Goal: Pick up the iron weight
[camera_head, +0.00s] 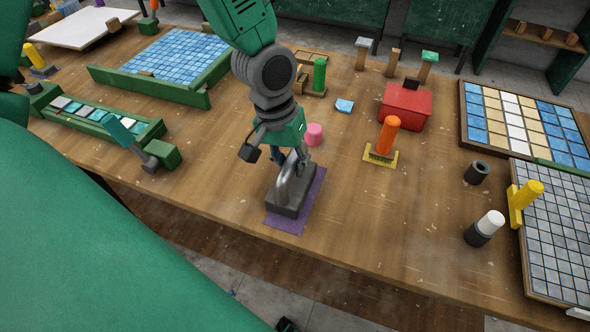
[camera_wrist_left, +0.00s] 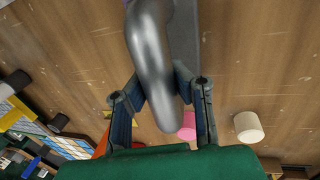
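The iron weight (camera_head: 287,201) is a dark grey block with a rounded, shiny arched handle. It stands on a purple mat (camera_head: 314,201) near the table's front edge. My left gripper (camera_head: 290,164) is above it, pointing down, with its fingers around the handle. In the left wrist view the weight's handle (camera_wrist_left: 153,60) lies between the two fingers of my left gripper (camera_wrist_left: 160,85). The handle hides the inner fingertips, so I cannot tell whether they press on it. My right gripper is not in view.
Near the weight are a pink cylinder (camera_head: 314,134), an orange-handled tool (camera_head: 387,138) and a red box (camera_head: 405,106). A tray with a teal-handled hammer (camera_head: 136,143) lies left. A tiled panel (camera_head: 556,220) lies right. Table surface right of the mat is clear.

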